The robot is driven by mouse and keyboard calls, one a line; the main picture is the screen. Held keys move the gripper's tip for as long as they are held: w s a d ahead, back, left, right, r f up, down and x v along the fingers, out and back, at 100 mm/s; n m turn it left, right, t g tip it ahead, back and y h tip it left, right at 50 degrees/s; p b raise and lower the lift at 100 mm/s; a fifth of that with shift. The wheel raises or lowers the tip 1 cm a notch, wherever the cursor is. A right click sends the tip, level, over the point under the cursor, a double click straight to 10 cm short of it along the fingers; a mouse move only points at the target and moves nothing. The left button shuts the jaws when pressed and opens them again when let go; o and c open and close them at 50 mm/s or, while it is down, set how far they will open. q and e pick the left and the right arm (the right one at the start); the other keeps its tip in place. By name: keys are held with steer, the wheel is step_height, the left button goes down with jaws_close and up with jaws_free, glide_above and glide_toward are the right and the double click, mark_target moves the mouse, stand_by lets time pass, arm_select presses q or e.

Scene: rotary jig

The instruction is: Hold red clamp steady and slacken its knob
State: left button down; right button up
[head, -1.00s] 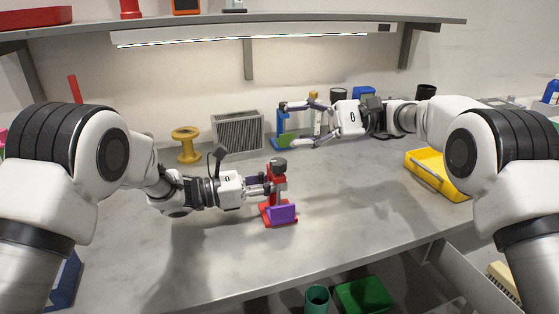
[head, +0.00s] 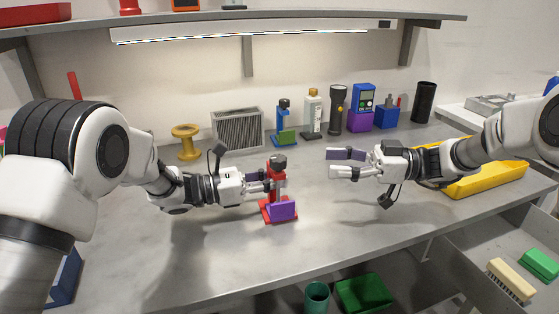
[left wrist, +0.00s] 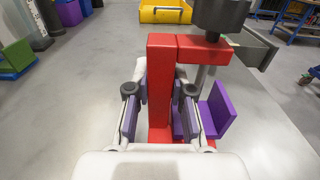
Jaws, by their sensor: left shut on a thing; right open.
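The red clamp (head: 269,190) stands upright on the bench, with a dark knob (head: 278,161) on top and a purple plate (head: 283,210) at its front. In the left wrist view the red clamp (left wrist: 161,90) rises between my fingers, with the dark knob (left wrist: 220,14) at its upper right and the purple plate (left wrist: 221,113) to the right. My left gripper (head: 262,184) is shut on the clamp's red upright; it also shows in the left wrist view (left wrist: 160,103). My right gripper (head: 342,163) is open and empty, to the right of the clamp and apart from it.
A blue clamp (head: 283,125), a bottle (head: 313,113), a flashlight (head: 338,108) and a blue-purple meter (head: 362,106) stand at the back. A yellow tray (head: 487,180) is behind my right arm. An open drawer (head: 470,265) is at the lower right. The bench front is clear.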

mark_target(279, 158)
steer(key=a, duration=1.1)
steer(key=shift+w+a, duration=0.35)
steer(key=shift+w, duration=0.05)
jaws_close()
